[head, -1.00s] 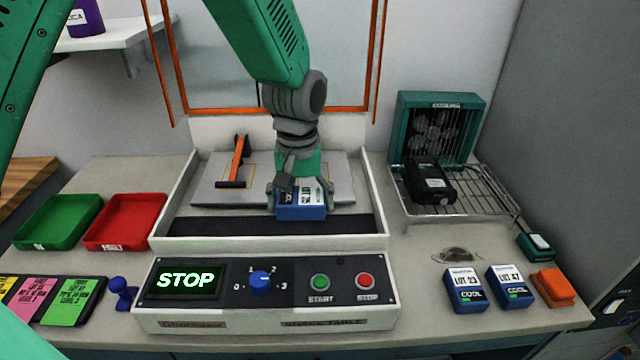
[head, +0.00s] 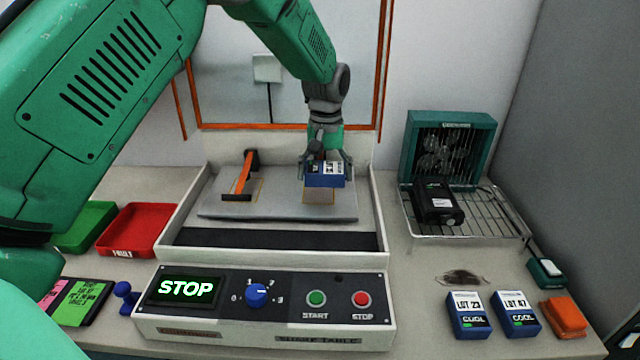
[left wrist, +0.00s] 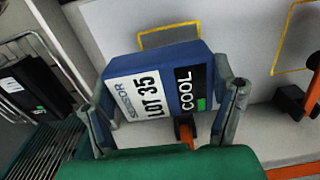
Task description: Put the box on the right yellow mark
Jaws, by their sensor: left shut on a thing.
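The box is a small blue block (head: 325,180) with a white label. In the left wrist view its label (left wrist: 150,98) reads LOT 35 and COOL. My left gripper (head: 325,163) is shut on the box, with a finger at each side. The box hangs over the grey plate (head: 225,209) of the shake table, apparently a little above it. The right yellow mark (head: 320,198) shows partly just below the box; it also shows beyond the box in the left wrist view (left wrist: 168,33). My right gripper is out of view.
An orange-and-black clamp (head: 240,178) stands at the left yellow mark (head: 260,188). Low white walls (head: 378,215) surround the plate. The control panel (head: 265,295) reads STOP. Two blue LOT boxes (head: 466,315) lie front right.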

